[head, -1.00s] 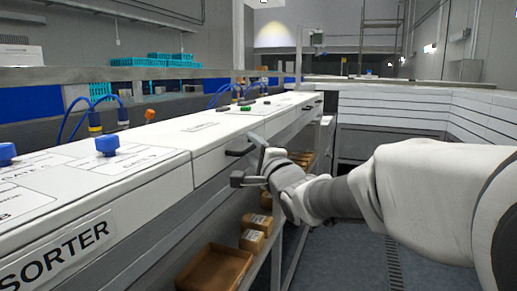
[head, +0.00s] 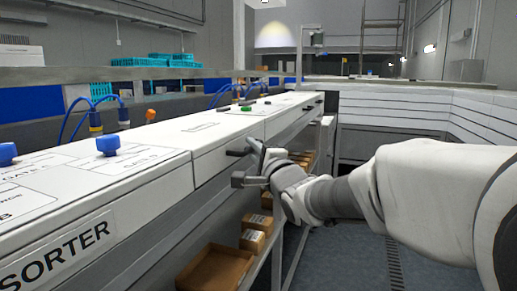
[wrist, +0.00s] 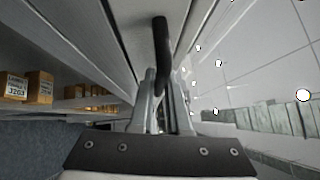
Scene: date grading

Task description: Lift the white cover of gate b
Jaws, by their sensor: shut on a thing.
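A long white sorter (head: 110,190) runs along the left in the head view. A white front panel (head: 213,165) on it carries a black bar handle (head: 236,153); its lettering is too small to tell which gate it belongs to. No raised cover shows there. My gripper (head: 252,163) is at this handle, on the aisle side. In the wrist view, the dark handle (wrist: 161,50) lies between the two grey fingers of my gripper (wrist: 162,85), which is shut on it. The fingers partly hide the handle.
Blue knobs (head: 108,146) stand on the sorter top. Below it, a shelf holds small labelled boxes (head: 252,241) and an open brown tray (head: 215,269). A metal rail (head: 150,73) runs behind. The grey aisle floor (head: 345,262) on the right is clear.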

